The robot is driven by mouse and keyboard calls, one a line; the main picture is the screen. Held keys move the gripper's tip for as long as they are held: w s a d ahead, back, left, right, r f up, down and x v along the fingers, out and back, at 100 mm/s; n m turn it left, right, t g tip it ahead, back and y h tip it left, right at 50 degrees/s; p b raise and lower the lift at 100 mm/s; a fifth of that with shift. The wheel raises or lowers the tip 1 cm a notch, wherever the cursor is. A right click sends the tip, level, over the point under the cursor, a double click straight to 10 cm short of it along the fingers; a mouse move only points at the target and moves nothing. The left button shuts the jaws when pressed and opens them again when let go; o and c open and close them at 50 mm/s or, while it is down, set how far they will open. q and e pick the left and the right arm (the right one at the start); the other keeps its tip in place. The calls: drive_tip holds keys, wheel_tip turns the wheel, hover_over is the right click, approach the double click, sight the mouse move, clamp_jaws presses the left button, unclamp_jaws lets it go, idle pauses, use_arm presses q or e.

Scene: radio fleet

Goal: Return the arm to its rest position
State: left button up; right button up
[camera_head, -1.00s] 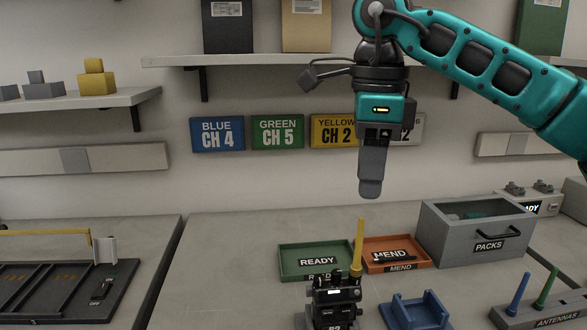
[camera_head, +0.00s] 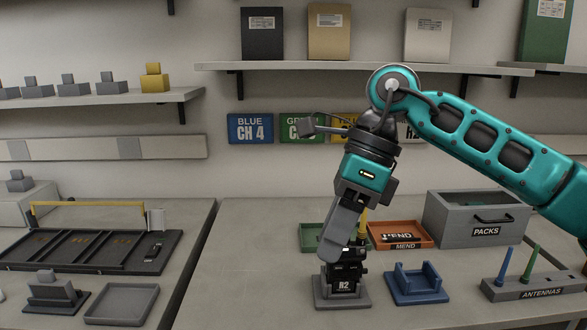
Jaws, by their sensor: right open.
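My right arm (camera_head: 500,140) comes in from the right, bent at the elbow, with its gripper (camera_head: 333,250) pointing down and slightly left. The gripper is open, seen edge-on. It overlaps the upper part of a black radio (camera_head: 347,270) in the picture; whether they touch I cannot tell. The radio stands upright on a grey base marked R2 (camera_head: 343,297). Its yellow antenna (camera_head: 362,222) shows partly behind my gripper. My left gripper is not in view.
A green tray (camera_head: 312,238), an orange MEND tray (camera_head: 420,242) and a grey PACKS box (camera_head: 480,215) stand behind. A blue cradle (camera_head: 417,284) and an ANTENNAS holder (camera_head: 525,290) are at right. A black rack (camera_head: 90,250) and a grey tray (camera_head: 122,303) are at left.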

drive_tip(key=s+a+m+g+y+p, duration=0.1)
drive_tip(key=s+a+m+g+y, duration=0.4)
drive_tip(key=a+y, duration=0.75)
drive_tip(key=w+d+f+m+t+y+p, duration=0.1)
drive_tip(key=w+d+f+m+t+y, duration=0.2)
drive_tip(key=m+t, duration=0.75)
drive_tip(key=w+d+f+m+t+y, duration=0.15)
drive_tip(key=d+m+t, duration=0.25)
drive_tip(key=m+t, duration=0.7)
drive_tip(key=w+d+f+m+t+h, duration=0.1)
drive_tip(key=d+f+m+t+h, duration=0.1)
drive_tip(key=d+f+m+h, duration=0.35)
drive_tip(key=d+f+m+t+h, duration=0.2)
drive_tip(key=f+m+h, duration=0.5)
drive_tip(key=m, duration=0.2)
drive_tip(key=s+d+f+m+g+h, duration=0.3)
drive_tip(key=s+d+f+m, duration=0.1)
drive_tip(key=s+f, duration=0.3)
drive_tip(key=s+d+f+m+g+h+p, duration=0.1)
drive_tip(key=s+d+f+m+g+h, duration=0.3)
drive_tip(key=f, duration=0.8)
drive_tip(key=s+d, duration=0.2)
drive_tip(key=s, duration=0.1)
drive_tip(key=shift+s+d, duration=0.25)
drive_tip(key=shift+s, duration=0.1)
